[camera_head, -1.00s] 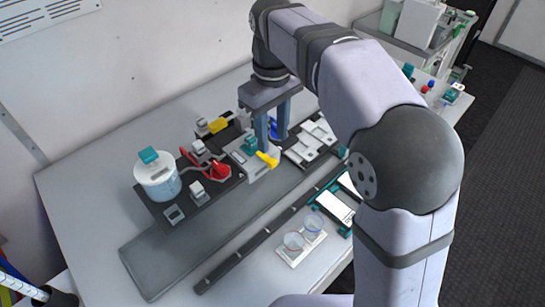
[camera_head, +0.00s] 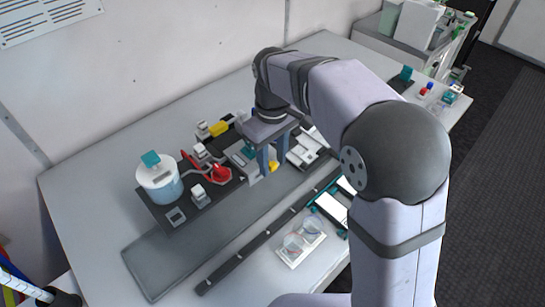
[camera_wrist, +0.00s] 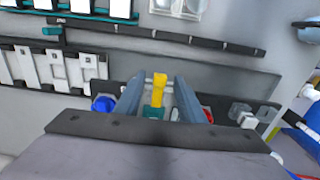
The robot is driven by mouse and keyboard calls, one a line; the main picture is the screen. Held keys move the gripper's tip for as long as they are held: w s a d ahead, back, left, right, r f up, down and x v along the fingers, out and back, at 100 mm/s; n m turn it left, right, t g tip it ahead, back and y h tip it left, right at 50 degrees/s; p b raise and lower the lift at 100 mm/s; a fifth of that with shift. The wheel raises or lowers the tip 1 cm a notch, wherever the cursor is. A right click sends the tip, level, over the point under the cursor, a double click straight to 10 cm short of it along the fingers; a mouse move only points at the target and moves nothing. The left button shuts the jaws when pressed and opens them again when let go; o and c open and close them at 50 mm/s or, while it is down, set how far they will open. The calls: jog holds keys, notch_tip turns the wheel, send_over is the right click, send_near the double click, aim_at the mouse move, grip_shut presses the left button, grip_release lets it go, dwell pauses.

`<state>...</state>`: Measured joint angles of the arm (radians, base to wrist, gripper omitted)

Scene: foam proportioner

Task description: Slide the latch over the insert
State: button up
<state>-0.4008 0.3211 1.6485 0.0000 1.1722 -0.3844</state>
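My gripper (camera_head: 273,172) is lowered over the white-grey unit at the middle of the dark board. Its two fingers are spread. A yellow lever-like piece (camera_wrist: 158,84) stands between them in the wrist view, with a gap on both sides; in the head view only a bit of it (camera_head: 273,166) shows. A teal block (camera_wrist: 153,112) lies between the fingers, nearer the palm; it also shows beside the gripper in the head view (camera_head: 249,148). I cannot tell which parts are the latch and the insert; the fingers and palm cover much of the unit.
A red handle (camera_head: 221,173) and a lidded clear jar (camera_head: 159,180) stand left of the gripper. White slotted plates (camera_head: 307,148) are close on its right. A blue knob (camera_wrist: 103,104) is beside one finger. A dark rail (camera_head: 262,240) crosses the front; the grey strip (camera_head: 190,245) before the board is clear.

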grip_shut()
jog(key=shift+w+a+r+p, duration=0.2)
jog(key=shift+w+a+p, duration=0.15)
jog(key=shift+p, duration=0.2)
jog(key=shift+w+a+f, duration=0.1)
jog(key=shift+w+a, duration=0.2)
jog(key=shift+w, duration=0.05)
grip_release()
jog(key=shift+a, duration=0.1)
jog(key=shift+r+b, duration=0.75)
jog(key=shift+r, duration=2.9)
